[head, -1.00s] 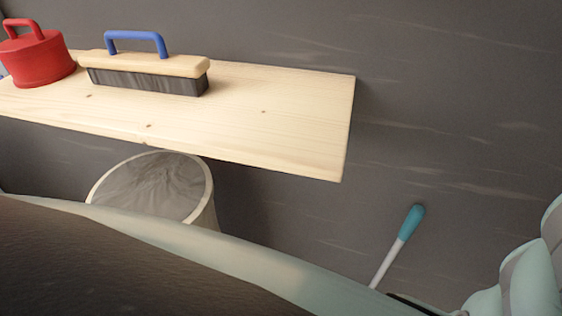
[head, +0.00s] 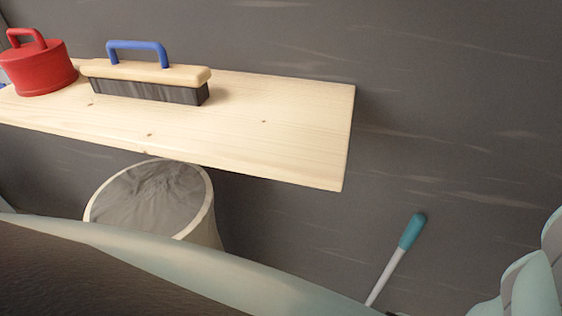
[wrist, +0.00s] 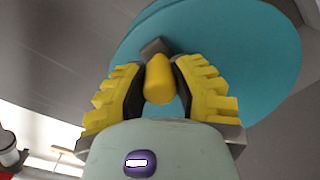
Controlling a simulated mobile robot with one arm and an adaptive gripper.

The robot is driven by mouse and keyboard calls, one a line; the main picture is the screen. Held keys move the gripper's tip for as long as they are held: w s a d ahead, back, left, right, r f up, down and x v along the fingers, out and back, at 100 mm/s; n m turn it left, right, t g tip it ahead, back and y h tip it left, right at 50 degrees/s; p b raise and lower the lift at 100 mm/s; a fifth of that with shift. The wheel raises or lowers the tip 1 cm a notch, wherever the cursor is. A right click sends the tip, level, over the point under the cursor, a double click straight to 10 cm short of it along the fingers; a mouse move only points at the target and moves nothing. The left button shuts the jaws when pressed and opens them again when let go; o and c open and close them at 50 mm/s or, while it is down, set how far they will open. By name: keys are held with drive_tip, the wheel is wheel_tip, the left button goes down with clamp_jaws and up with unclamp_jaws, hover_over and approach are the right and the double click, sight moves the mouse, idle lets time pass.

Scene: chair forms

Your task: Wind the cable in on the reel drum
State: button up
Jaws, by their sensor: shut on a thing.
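In the wrist view my gripper (wrist: 160,88) is shut on a yellow crank knob (wrist: 159,78), with one yellow-padded finger on each side of it. The knob joins a short grey arm (wrist: 155,47) in front of a large round teal disc (wrist: 240,60), which looks like the side of the reel drum. The cable does not show in either view. The head view shows neither my gripper nor the reel.
In the head view a wooden shelf (head: 270,125) bears a red lidded canister (head: 40,68) and a blue-handled brush (head: 150,82). A grey bin with a pale rim (head: 150,200) stands below. A teal-tipped white stick (head: 398,255) stands right of it.

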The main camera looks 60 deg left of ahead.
drive_tip(key=o, duration=0.5)
drive_tip(key=shift+c, duration=0.2)
drive_tip(key=shift+r, duration=0.1)
wheel_tip(320, 180, up, 5)
drive_tip(key=p, duration=0.4)
drive_tip(key=shift+f, duration=0.25)
drive_tip(key=r, duration=0.1)
drive_tip(key=r+p, duration=0.1)
drive_tip(key=r, duration=0.1)
drive_tip(key=w+a+r+p, duration=0.1)
drive_tip(key=shift+w+r, duration=0.1)
drive_tip(key=shift+r, duration=0.1)
